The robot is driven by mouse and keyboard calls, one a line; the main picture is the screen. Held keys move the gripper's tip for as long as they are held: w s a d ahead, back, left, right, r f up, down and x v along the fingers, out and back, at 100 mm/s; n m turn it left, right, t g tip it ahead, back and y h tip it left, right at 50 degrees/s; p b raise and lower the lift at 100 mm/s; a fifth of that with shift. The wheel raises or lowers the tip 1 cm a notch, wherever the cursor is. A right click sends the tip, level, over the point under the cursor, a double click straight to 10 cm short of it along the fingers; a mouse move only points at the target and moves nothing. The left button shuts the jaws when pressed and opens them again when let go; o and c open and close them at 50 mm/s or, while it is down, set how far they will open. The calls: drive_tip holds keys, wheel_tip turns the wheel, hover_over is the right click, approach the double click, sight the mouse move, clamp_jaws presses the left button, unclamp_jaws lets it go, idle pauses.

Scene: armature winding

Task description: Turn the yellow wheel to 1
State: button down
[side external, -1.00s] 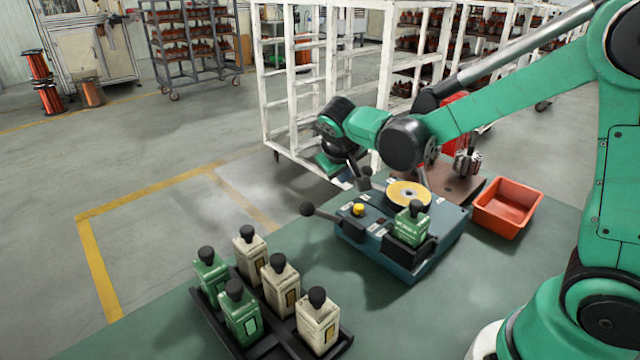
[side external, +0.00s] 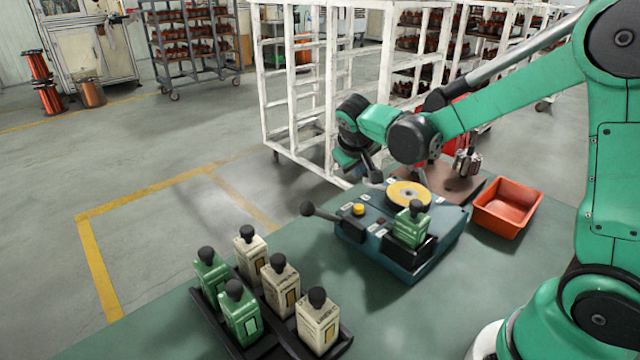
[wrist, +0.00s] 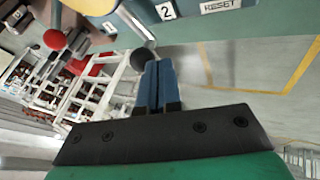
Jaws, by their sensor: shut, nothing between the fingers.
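The yellow wheel (side external: 409,194) lies flat on top of a blue control box (side external: 400,262); its edge also shows at the top of the wrist view (wrist: 88,5). In the wrist view a grey rod with a dark ball knob (wrist: 143,57) reaches out from beside the wheel, between the labels 1 (wrist: 108,27) and 2 (wrist: 166,11). My gripper (wrist: 157,68) is shut and empty, its blue fingertips close beside this knob; I cannot tell whether they touch. In the side view my gripper (side external: 372,170) is behind and left of the wheel.
The box also carries a black lever (side external: 325,214), a yellow button (side external: 358,209) and a green bottle-shaped part (side external: 411,226) in a black holder. A black tray (side external: 270,340) of several such parts stands front left. An orange bin (side external: 507,209) stands to the right.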

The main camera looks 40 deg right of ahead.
drive_tip(key=shift+w+d, duration=0.1)
drive_tip(key=shift+d, duration=0.05)
drive_tip(key=shift+w+d+m+g+h, duration=0.25)
drive_tip(key=shift+d+m+g, duration=0.2)
drive_tip(key=shift+m, duration=0.3)
drive_tip(key=shift+w+d+m+g+h, duration=0.15)
drive_tip(key=shift+w+d+m+g, duration=0.15)
drive_tip(key=shift+d+m, duration=0.35)
drive_tip(key=shift+w+d+m+g, duration=0.15)
drive_tip(key=shift+d+m+g, duration=0.85)
drive_tip(key=shift+m, duration=0.5)
drive_tip(key=shift+d, duration=0.15)
drive_tip(key=w+a+f+v, duration=0.1)
drive_tip(key=a+v, duration=0.1)
drive_tip(key=v, duration=1)
drive_tip(key=shift+w+a, duration=0.25)
drive_tip(key=shift+w, duration=0.1)
